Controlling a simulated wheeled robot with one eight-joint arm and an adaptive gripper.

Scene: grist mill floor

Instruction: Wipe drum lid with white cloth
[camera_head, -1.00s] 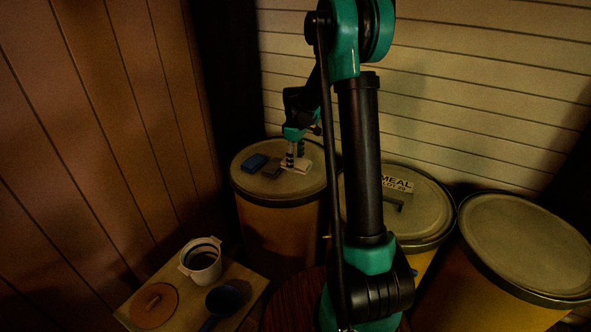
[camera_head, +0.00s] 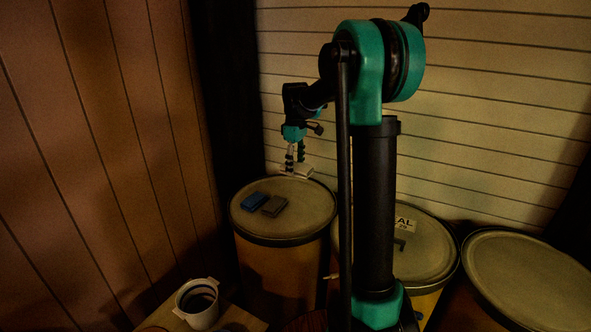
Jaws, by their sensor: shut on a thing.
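My gripper (camera_head: 295,159) is shut on a white cloth (camera_head: 304,171), small and folded. It holds the cloth at the far edge of the left drum's lid (camera_head: 290,222), seemingly a little above it. A blue block-like thing (camera_head: 255,200) and a grey-brown one (camera_head: 274,206) lie side by side on that lid. The right drum's lid (camera_head: 525,275) is bare. My arm hides part of the middle drum.
A panelled wall (camera_head: 100,150) stands at left and a pale slatted wall (camera_head: 480,110) behind the drums.

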